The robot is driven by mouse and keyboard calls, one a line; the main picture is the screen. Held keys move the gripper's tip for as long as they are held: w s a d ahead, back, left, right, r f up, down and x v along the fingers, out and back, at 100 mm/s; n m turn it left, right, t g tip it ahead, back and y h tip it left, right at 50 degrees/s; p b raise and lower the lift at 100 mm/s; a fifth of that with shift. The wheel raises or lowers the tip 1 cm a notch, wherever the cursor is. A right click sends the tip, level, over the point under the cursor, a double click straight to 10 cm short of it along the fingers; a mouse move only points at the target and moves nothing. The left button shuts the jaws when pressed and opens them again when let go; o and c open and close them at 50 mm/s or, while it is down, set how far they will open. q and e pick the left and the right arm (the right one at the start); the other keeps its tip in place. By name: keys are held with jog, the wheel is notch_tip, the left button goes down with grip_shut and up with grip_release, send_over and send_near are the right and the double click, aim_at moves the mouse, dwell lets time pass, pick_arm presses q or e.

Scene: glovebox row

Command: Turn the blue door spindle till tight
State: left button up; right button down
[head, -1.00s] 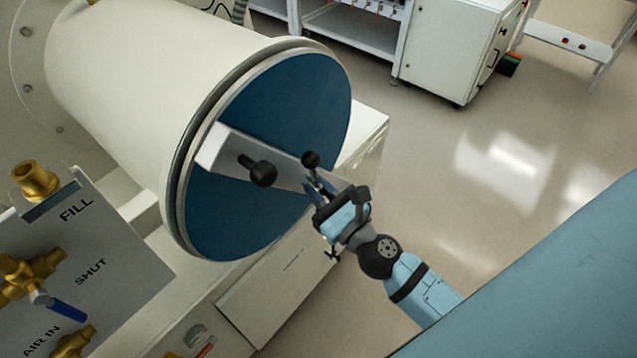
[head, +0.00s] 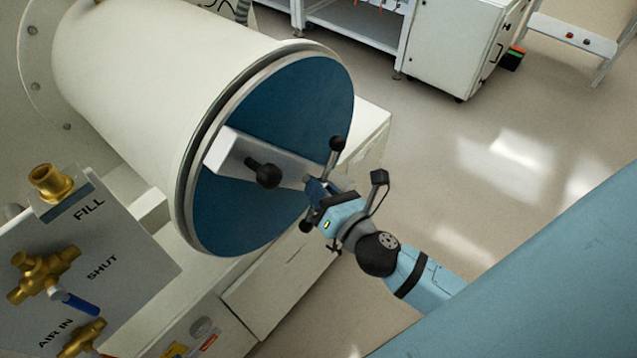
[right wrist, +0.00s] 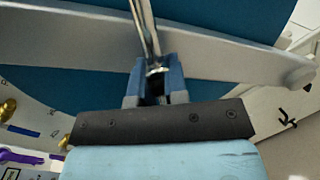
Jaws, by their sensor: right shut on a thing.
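The round blue door (head: 290,112) closes the end of a white cylinder, with a pale grey crossbar (head: 232,154) across it. The door spindle's handle is a thin metal bar with black ball ends; the upper ball (head: 337,143) and the lower ball (head: 306,226) show on either side of my right gripper (head: 312,188). In the right wrist view, the gripper (right wrist: 154,82) is shut on the steel bar (right wrist: 145,28), in front of the crossbar. The spindle's hub is hidden behind the fingers. My left gripper is not in view.
A black knob (head: 266,174) sticks out from the crossbar, left of the gripper. A grey valve panel (head: 120,275) with brass fittings stands at lower left. A white cabinet (head: 455,50) stands at the back. The floor on the right is clear.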

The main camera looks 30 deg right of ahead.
dwell(0.4)
jog(key=c, duration=1.1)
grip_release()
jog(key=shift+c, duration=0.2)
jog(key=shift+s, duration=0.1)
jog(key=s+d+b, duration=0.1)
jog(key=s+b, duration=0.5)
jog(key=s, duration=0.7)
jog(key=shift+s+d, duration=0.25)
jog(key=shift+d, duration=0.05)
